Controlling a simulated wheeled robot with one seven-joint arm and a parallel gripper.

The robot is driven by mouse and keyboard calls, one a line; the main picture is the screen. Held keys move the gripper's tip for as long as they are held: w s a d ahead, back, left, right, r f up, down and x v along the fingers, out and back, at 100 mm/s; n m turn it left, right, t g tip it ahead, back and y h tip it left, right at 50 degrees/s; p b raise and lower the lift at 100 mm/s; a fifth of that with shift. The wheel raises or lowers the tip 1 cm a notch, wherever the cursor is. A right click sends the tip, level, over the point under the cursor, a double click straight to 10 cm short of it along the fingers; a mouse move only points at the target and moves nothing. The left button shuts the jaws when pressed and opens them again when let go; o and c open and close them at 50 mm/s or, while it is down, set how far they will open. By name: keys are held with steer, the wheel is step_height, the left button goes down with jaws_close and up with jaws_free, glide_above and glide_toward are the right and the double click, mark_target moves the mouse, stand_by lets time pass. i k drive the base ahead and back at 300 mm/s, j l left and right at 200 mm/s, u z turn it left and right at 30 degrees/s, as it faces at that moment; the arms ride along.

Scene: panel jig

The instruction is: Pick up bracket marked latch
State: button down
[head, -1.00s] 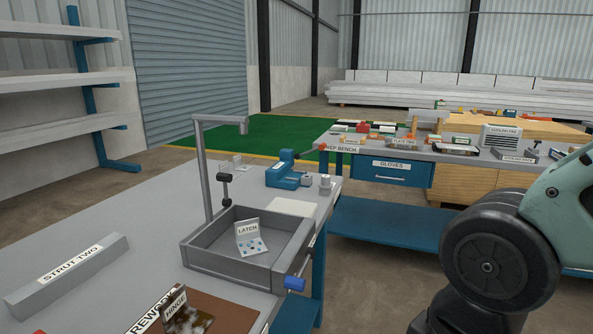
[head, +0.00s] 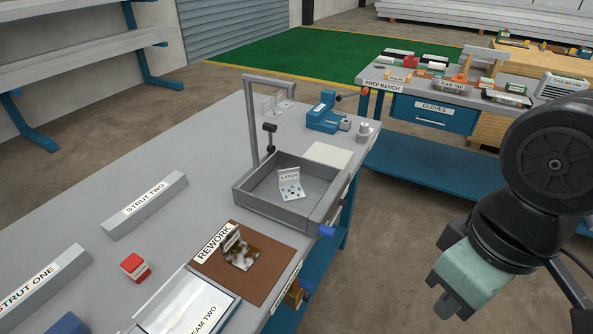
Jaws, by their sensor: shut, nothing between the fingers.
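The bracket marked LATCH (head: 290,185) is a pale, L-shaped piece with an upright labelled plate and a base with several dark and blue spots. It sits inside the grey tray (head: 262,206) on the workbench, clear of the tray walls. Part of my arm shows at the right of the head view, beyond the bench edge and well apart from the tray. I cannot make out my gripper's fingers in this view.
A bracket (head: 240,252) with a brown-stained base lies on the brown REWORK mat (head: 272,279). A grey post (head: 250,125) with an overhanging arm rises behind the tray. A blue vise (head: 325,115), STRUT TWO (head: 146,205) and a red block (head: 135,268) are also on the bench.

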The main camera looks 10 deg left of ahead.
mark_target(290, 188)
steer(key=i+u, duration=0.15)
steer(key=i, duration=0.45)
steer(key=i+l+u, duration=0.2)
steer(key=i, duration=0.4)
